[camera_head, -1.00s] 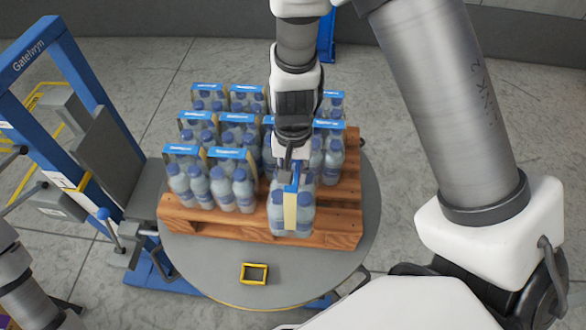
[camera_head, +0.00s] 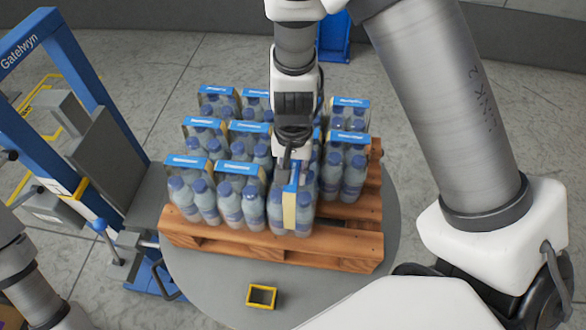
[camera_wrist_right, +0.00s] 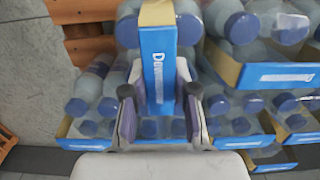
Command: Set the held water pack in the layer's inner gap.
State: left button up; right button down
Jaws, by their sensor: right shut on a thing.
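The held water pack (camera_head: 290,210) is a block of clear bottles with blue caps and a blue and tan carrier. It hangs upright at the front of the layer, close beside the front-row pack (camera_head: 240,200). My right gripper (camera_head: 290,165) is shut on its carrier top, which also shows in the right wrist view (camera_wrist_right: 158,70). The layer's other packs stand in rows on the wooden pallet (camera_head: 270,250). My right arm hides part of the layer's middle, including any gap there. I cannot tell whether the held pack touches the pallet. My left gripper is out of view.
The pallet's front right corner (camera_head: 350,240) is bare. It sits on a round grey turntable (camera_head: 215,285) with a yellow-edged square (camera_head: 262,297) at the front. A blue frame marked Gatelwyn (camera_head: 70,110) stands at the left. A right-hand pack (camera_head: 345,170) stands near my arm.

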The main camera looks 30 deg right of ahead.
jog(key=c, duration=0.9)
grip_release()
jog(key=shift+r, duration=0.15)
notch_tip(320, 180, up, 12)
jog(key=b, duration=0.1)
jog(key=shift+w+d, duration=0.15)
jog(key=shift+w, duration=0.15)
